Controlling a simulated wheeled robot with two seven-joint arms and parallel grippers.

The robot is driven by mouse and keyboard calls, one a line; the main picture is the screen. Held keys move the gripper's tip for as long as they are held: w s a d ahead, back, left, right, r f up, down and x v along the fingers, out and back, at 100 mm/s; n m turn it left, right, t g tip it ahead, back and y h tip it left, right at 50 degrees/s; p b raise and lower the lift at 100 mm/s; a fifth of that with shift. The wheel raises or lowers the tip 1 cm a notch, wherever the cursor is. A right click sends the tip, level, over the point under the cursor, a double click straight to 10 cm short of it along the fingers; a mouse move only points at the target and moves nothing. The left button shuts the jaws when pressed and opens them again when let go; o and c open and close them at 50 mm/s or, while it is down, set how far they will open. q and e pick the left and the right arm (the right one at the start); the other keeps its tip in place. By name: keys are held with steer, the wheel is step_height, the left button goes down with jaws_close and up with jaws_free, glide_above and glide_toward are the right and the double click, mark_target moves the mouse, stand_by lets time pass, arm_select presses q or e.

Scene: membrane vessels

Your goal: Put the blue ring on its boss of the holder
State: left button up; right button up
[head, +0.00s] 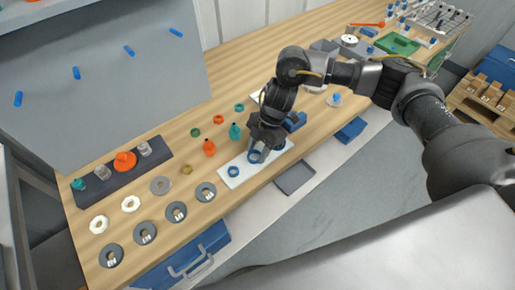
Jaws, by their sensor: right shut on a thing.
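My right gripper (258,148) reaches down from the upper right over a white plate (243,181) near the front edge of the table. It is shut on a blue ring (254,157), low over the plate. I cannot tell whether the ring touches the plate. Another small blue ring (233,171) is on the left part of the plate. The gripper and arm hide part of the plate's right side. No boss shows clearly enough to tell. My left gripper is out of view.
A grey tray (295,178) sits at the front edge.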

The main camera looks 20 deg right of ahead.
steer(key=o, duration=1)
steer(key=shift+o, duration=0.2)
steer(key=b+v, duration=0.2)
steer(key=v, duration=0.9)
steer(key=shift+f, duration=0.15)
